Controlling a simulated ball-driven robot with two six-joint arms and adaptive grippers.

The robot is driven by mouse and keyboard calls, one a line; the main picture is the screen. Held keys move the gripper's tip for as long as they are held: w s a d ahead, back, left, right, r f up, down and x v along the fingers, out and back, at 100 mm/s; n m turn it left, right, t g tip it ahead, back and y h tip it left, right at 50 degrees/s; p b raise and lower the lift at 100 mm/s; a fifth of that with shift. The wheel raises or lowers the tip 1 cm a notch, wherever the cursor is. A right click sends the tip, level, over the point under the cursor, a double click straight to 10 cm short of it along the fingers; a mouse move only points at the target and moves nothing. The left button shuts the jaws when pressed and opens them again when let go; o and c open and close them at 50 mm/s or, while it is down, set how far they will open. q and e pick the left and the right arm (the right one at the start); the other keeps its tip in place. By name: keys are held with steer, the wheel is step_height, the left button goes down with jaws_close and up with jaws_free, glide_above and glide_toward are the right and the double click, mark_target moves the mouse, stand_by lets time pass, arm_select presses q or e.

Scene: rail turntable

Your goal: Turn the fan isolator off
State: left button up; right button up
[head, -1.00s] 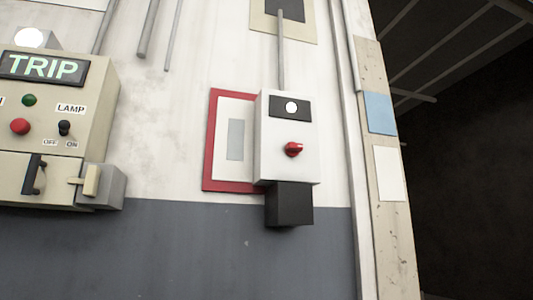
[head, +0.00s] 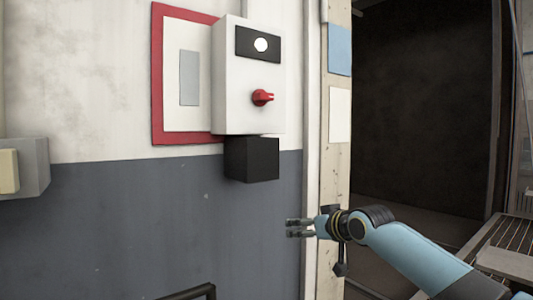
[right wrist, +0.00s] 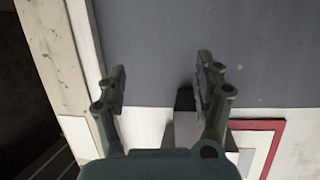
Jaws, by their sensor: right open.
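The fan isolator appears to be the white box (head: 230,110) on the wall, with a red rotary handle (head: 262,97) on its front. The handle's narrow end points right. A black panel with a white round lamp (head: 261,45) is above the handle. My right gripper (head: 291,228) is open and empty, below and right of the box and apart from it. In the right wrist view its open fingers (right wrist: 162,82) frame the grey wall, and part of the white box (right wrist: 186,128) shows between them; the handle is hidden there. My left gripper is not in view.
A black box (head: 252,160) hangs under the isolator. A red-framed white panel (head: 158,80) is behind it at left. A grey box (head: 35,165) juts out at far left. A dark bar (head: 190,292) shows at the bottom. A door post (head: 339,180) and dark opening are at right.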

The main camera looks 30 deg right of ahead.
step_height(320, 180, up, 19)
steer(key=a+n+t+y+p, duration=0.1)
steer(key=a+t+p, duration=0.1)
steer(key=p, duration=0.1)
steer(key=n+t+y+p, duration=0.2)
steer(key=p, duration=0.1)
glide_toward(267, 94)
steer(key=w+p, duration=0.1)
steer(key=w, duration=0.2)
steer(key=w+p, duration=0.1)
steer(key=w, duration=0.2)
steer(key=w+a+p, duration=0.1)
steer(key=w, duration=0.2)
steer(key=shift+r, duration=0.15)
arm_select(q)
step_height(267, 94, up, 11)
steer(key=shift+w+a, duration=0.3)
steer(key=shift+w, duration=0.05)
arm_select(e)
steer(key=shift+w+a, duration=0.15)
steer(key=shift+w, duration=0.45)
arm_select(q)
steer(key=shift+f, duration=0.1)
